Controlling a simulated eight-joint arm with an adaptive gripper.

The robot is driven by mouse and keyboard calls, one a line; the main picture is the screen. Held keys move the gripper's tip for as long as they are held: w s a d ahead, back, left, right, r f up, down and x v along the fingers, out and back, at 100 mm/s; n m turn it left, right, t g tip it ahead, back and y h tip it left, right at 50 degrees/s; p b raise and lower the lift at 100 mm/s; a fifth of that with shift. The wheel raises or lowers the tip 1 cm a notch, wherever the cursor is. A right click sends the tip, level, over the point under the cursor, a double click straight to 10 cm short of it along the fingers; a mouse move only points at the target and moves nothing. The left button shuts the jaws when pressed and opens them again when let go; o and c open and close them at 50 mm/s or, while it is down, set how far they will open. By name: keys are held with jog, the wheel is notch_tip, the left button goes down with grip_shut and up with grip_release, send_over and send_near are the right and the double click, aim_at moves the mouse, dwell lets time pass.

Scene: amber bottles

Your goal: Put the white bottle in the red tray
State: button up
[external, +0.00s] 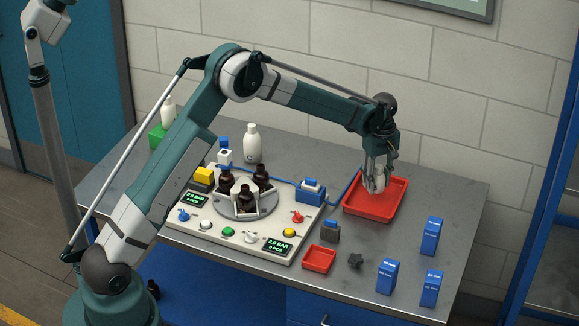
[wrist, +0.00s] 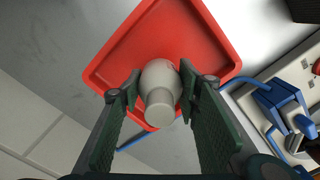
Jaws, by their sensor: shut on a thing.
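A white bottle (wrist: 160,108) is between the two green fingers of my gripper (wrist: 158,86) in the wrist view. My gripper (external: 377,172) is shut on it, with the fingers on either side of its body. In the external view the held bottle (external: 378,185) is partly covered by the fingers. It is over the larger red tray (external: 398,200), at the right of the table. The tray also fills the upper middle of the wrist view (wrist: 190,35). I cannot tell whether the bottle touches the tray floor.
Another white bottle (external: 252,145) stands behind the control panel (external: 215,222) with its amber bottles. A third (external: 168,110) is at the far left. A smaller red tray (external: 319,260) and blue boxes (external: 431,237) are in front. Bare table lies right of the larger tray.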

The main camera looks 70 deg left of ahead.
aim_at(379, 166)
jog(key=shift+f, duration=1.8)
jog(key=shift+f+b, duration=0.15)
jog(key=shift+b, duration=0.15)
jog(key=o, duration=1)
jog(key=shift+c, duration=0.2)
notch_tip(379, 166, up, 12)
jog(key=shift+r+p, duration=0.2)
jog(key=shift+p, duration=0.4)
